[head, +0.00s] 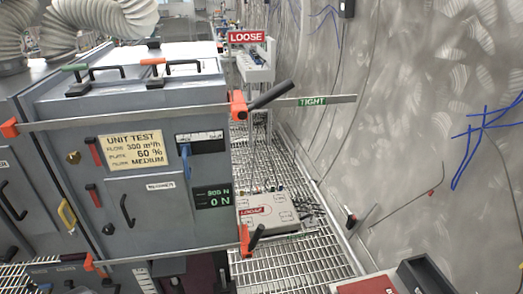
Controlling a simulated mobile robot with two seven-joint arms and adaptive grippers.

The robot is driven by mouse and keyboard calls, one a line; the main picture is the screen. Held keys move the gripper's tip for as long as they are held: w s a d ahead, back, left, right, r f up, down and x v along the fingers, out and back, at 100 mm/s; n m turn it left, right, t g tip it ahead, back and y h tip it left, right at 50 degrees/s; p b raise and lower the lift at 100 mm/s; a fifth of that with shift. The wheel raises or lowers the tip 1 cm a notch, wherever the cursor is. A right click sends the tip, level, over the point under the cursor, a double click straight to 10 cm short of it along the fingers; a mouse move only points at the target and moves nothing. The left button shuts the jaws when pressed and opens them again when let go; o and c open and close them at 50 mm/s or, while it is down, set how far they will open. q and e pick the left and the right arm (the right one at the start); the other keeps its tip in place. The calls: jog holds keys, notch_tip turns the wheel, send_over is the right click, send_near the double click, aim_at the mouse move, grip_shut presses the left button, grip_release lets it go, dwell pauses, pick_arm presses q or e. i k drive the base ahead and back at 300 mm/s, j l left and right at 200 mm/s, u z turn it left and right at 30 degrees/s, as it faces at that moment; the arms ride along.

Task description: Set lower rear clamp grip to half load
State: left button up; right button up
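A grey filter unit fills the left half of the head view, with two steel clamp bars across its side. The lower clamp grip (245,240) is orange with a short black lever tilted up to the right, at the unit's lower right corner. A red LOOSE label (251,211) shows just above it. A dark display (213,196) appears to read 200 N above 0 N. Neither gripper is in view.
A white box (268,213) stands on the grated floor (300,262) beyond the unit. A scratched steel wall (420,120) closes off the right. A red item (368,285) and a dark open box (424,275) lie at the bottom right. Ribbed hoses (100,18) rise at the top left.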

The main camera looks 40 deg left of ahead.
aim_at(260, 228)
jog(key=u, duration=1.2)
